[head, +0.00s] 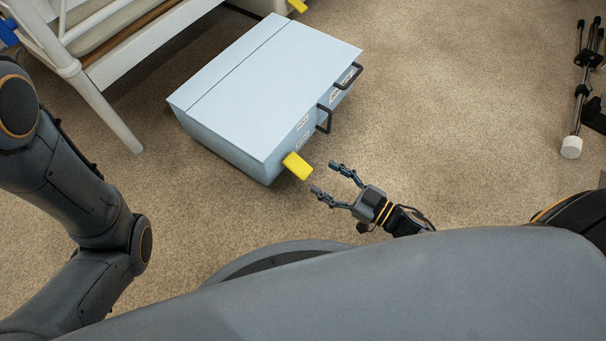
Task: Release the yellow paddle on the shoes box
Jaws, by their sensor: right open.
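The light blue box (265,85), which I take to be the shoes box, lies on the carpet with its lid closed. Its front side has two black handles and small white labels that I cannot read. The yellow paddle (297,166) sticks out from the front side near the box's near corner. My right gripper (325,178) is open and empty, just right of the paddle. Its fingers point toward the paddle, with a small gap between them in the picture. My left arm shows at the left, but its gripper is out of view.
A white-framed piece of furniture (105,110) stands at the upper left, close to the box. Another yellow piece (298,5) shows at the top edge. A black stand with a white foot (571,147) is at the far right. The carpet right of the box is clear.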

